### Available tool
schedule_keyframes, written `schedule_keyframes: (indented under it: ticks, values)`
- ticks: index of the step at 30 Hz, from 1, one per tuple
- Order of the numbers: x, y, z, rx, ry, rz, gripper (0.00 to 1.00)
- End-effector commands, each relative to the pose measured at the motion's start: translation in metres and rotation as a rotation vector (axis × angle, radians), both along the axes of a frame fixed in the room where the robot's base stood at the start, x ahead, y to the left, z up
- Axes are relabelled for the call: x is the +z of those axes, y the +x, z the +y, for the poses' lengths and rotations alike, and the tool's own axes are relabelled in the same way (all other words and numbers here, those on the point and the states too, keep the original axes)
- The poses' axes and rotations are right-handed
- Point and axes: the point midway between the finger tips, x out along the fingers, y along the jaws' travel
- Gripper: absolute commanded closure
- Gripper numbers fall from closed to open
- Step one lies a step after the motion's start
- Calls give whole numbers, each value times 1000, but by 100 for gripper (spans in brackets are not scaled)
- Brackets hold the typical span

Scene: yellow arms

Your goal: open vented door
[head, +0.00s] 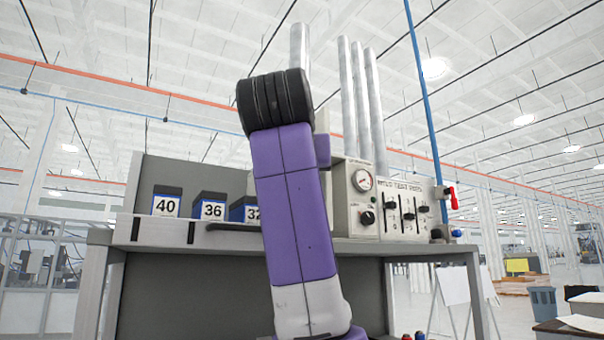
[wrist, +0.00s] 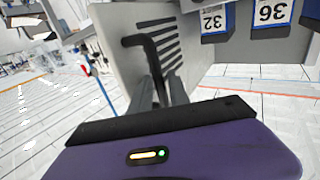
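In the wrist view, the vented door (wrist: 205,55) is a light grey panel with a row of dark slanted slots. A dark bent handle (wrist: 148,42) stands on its face. My gripper (wrist: 158,92) is at the lower end of this handle, with grey fingers on either side of the bar. Whether the fingers press on it cannot be made out. In the head view, my purple arm covers the gripper and most of the door area.
A grey bench (head: 170,238) carries numbered bins (head: 212,207) left of my arm. A test box with a gauge (head: 362,180) and a red-handled valve (head: 452,197) stands to the right. Metal pipes (head: 361,100) rise behind it.

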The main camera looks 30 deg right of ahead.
Motion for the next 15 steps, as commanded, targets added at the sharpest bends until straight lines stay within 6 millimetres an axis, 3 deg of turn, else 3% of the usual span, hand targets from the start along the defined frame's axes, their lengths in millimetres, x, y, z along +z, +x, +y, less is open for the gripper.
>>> schedule_keyframes:
  ticks: [11, 15]
  values:
    - [0, -1, 1, 1, 2, -1, 66]
    - [-2, -10, 9, 2, -1, -2, 66]
